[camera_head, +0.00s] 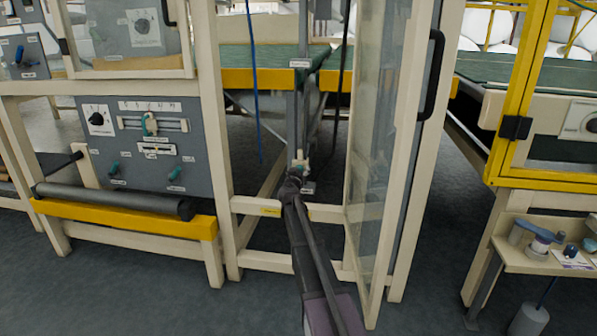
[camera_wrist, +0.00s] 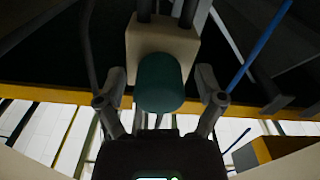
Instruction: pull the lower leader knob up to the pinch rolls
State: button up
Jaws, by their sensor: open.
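The knob is dark green and rounded (camera_wrist: 160,88) in the wrist view, fixed to a cream block (camera_wrist: 160,42). My gripper (camera_wrist: 161,76) is open, with one finger on each side of the knob and a visible gap to each. In the head view my gripper (camera_head: 296,178) reaches through the open doorway to the cream block (camera_head: 300,163), low on a vertical grey rail (camera_head: 303,110). The knob is mostly hidden there by my gripper. A small label (camera_head: 300,63) sits high on the rail by a green edge. I cannot clearly make out the pinch rolls.
A glazed door (camera_head: 375,150) stands open just right of my arm. A cream cross rail (camera_head: 325,213) runs under my gripper. A blue cord (camera_head: 254,90) hangs to the left. A grey control panel (camera_head: 148,150) is further left, and a small side table (camera_head: 545,257) is right.

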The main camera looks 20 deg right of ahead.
grip_shut()
jog(key=shift+r, duration=0.1)
jog(key=shift+w+r, duration=0.1)
